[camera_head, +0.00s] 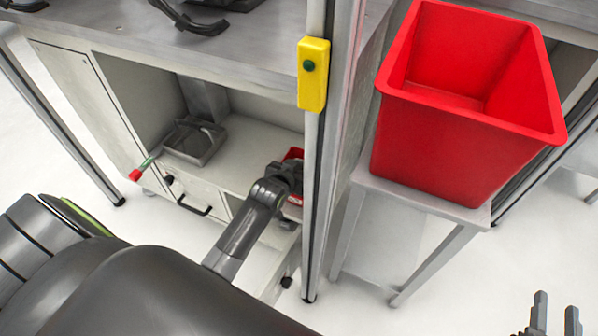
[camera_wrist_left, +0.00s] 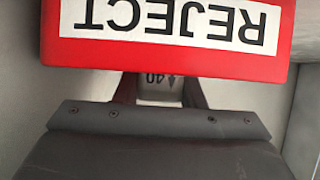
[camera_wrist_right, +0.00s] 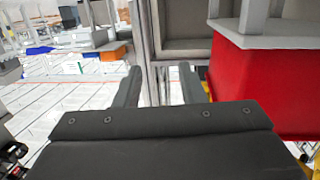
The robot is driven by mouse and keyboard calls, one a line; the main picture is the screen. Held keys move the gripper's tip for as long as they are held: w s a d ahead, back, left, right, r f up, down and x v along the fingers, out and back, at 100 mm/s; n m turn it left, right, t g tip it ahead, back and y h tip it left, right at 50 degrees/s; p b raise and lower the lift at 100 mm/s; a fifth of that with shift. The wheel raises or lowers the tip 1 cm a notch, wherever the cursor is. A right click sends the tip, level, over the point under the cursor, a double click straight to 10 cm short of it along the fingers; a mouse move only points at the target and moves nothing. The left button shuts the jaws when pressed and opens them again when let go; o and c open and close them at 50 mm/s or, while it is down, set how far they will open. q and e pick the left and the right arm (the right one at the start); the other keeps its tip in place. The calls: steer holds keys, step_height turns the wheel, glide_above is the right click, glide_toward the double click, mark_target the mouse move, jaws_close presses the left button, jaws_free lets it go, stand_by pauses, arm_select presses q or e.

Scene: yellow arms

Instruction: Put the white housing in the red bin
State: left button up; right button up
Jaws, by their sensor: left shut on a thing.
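My left gripper (camera_head: 288,178) reaches into the open shelf of the cabinet, beside a small red box (camera_head: 293,154) partly hidden behind it. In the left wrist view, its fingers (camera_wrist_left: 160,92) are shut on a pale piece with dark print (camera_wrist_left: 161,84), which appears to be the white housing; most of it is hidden. A red face with a white REJECT label (camera_wrist_left: 172,22) is close in front of it. A large empty red bin (camera_head: 462,135) stands on a grey stand at the right. My right gripper (camera_head: 555,318) is open and empty at the lower right.
A metal post (camera_head: 316,200) with a yellow switch box (camera_head: 313,75) stands between the left gripper and the large red bin. A grey tray (camera_head: 193,142) lies on the shelf (camera_head: 235,150). The worktop (camera_head: 225,42) is above. Floor is clear before the stand.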

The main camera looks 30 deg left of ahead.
arm_select(q)
steer(key=shift+f, duration=0.55)
arm_select(e)
steer(key=shift+w+r+t, duration=0.15)
steer(key=shift+r+t, duration=0.45)
steer(key=shift+r, duration=0.3)
steer(key=shift+w+r+t, duration=0.1)
steer(key=shift+r+t, duration=0.5)
steer(key=shift+r, duration=0.3)
arm_select(q)
steer(key=shift+f, duration=0.1)
steer(key=o, duration=1)
arm_select(e)
steer(key=shift+r, duration=0.15)
